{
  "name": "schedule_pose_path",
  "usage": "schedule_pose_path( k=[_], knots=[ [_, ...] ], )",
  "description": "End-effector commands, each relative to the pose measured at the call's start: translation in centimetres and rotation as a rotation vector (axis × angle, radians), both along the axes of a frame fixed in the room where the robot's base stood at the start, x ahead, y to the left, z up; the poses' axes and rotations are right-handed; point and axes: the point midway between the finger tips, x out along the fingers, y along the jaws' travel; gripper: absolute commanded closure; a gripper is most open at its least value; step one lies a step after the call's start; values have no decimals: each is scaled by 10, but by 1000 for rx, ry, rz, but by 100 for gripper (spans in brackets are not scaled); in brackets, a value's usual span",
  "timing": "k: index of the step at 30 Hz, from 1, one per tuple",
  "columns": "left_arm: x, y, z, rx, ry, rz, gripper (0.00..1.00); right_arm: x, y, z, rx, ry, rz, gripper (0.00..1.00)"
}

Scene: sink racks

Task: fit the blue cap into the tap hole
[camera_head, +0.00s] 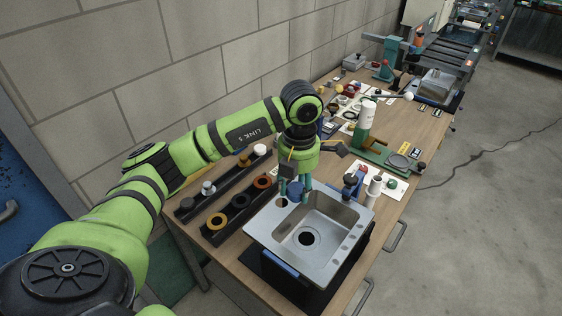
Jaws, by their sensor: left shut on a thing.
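The steel sink (262,226) stands on the wooden bench, with a round drain in its basin. My left gripper (294,187) points down over the sink's far left corner. It is shut on the blue cap (295,190), which shows between its teal fingers. A dark round hole (282,203) lies in the sink's ledge just left of and below the cap. Several smaller holes run along the right ledge. I cannot tell the exact gap between the cap and the ledge. My right gripper is not in view.
Two black racks with rings and knobs (216,222) stand left of the sink. A blue-and-black fixture (351,186) and a white cylinder (374,186) stand close behind its right side. A green stand with a white bottle (367,112) is farther back.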

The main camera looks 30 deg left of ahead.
Motion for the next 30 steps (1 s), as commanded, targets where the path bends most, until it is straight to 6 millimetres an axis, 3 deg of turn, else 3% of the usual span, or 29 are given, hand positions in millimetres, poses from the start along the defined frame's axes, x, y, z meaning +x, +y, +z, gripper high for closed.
schedule_pose_path(
  k=[1,6,12,18,30],
  knots=[
    [2,7,6,0,5,158,82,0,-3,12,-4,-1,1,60],
    [10,30,5,1,4,683,82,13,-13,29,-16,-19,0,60],
    [13,47,2,-1,2,1086,82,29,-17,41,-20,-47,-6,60],
    [14,53,-2,-1,1,1220,83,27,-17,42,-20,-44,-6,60],
    [14,52,-29,-2,1,1220,83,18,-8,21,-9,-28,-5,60]
  ],
)
